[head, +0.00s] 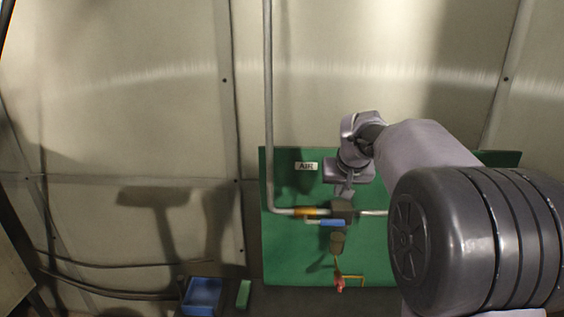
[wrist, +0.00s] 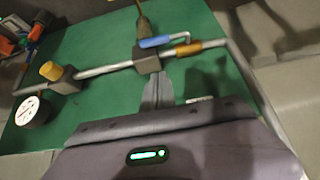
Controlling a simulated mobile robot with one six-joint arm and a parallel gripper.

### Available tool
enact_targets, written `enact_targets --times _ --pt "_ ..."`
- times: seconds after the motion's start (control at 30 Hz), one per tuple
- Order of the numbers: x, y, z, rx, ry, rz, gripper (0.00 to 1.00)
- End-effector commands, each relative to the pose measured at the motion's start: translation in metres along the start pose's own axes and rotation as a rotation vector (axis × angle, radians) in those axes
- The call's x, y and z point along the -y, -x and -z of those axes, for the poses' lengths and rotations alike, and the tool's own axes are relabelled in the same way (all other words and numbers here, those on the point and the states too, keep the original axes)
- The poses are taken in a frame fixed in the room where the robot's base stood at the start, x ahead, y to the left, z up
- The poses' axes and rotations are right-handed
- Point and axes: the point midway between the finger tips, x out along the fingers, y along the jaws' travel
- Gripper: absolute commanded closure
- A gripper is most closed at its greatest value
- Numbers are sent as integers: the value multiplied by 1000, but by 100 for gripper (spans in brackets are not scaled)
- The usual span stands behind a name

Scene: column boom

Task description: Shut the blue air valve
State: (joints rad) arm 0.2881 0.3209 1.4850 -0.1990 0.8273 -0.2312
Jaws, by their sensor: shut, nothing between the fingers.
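The blue air valve's handle (head: 332,223) lies along the grey pipe, just below it, on the green panel. Its brass-coloured body (head: 306,212) sits on the pipe left of a dark block (head: 342,208). In the wrist view the blue handle (wrist: 155,42) and brass body (wrist: 188,48) show beyond the fingertips, with the pipe running across. My gripper (head: 345,195) is shut and empty, just above the dark block. In the wrist view its closed fingers (wrist: 158,78) point at that block (wrist: 147,59); I cannot tell whether they touch it.
An "AIR" label (head: 306,166) is on the panel (head: 285,255). A hose with a red end (head: 340,284) hangs below the block. A round gauge (wrist: 33,112) and yellow knob (wrist: 51,71) are farther along the pipe. A blue bin (head: 203,295) stands lower left.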

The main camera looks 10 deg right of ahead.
Motion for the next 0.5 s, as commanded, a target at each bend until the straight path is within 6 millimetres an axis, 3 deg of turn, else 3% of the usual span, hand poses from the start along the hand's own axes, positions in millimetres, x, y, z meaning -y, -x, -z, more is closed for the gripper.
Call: enact_targets --times 0.03,0.17,0.5 --pt "-3 1 8 -1 2 -5 100" --pt "-5 -15 8 -2 6 -8 100" --pt "-5 -88 7 0 6 -7 100"
